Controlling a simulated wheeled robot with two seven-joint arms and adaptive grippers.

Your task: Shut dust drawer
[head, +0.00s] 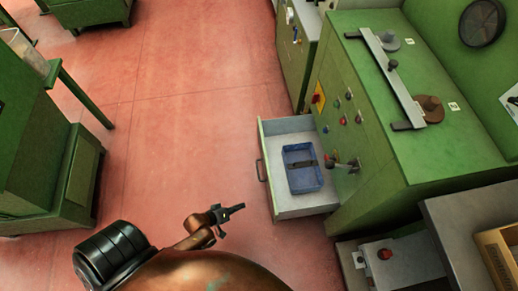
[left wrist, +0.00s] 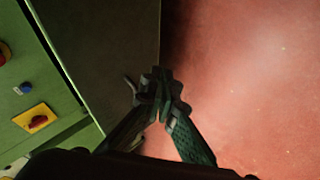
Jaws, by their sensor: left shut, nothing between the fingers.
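The drawer (head: 305,205) is pulled well out of the green machine (head: 400,160) in the head view. Its front faces left and carries a dark handle (head: 260,170). A blue bin (head: 303,180) with a dark bar-like thing across it sits inside the drawer. My left gripper (head: 238,209) is shut and empty, left of the drawer front's near end and apart from it in the picture. The left wrist view shows its closed fingertips (left wrist: 162,82) in front of a dark panel (left wrist: 105,45), which I cannot identify for certain. My right gripper is not in view.
Knobs and a yellow switch plate (head: 318,98) sit on the machine's front above the drawer. A grey unit with a red button (head: 385,254) stands at the lower right. The red floor (head: 180,120) left of the drawer is clear up to a green cabinet (head: 70,180).

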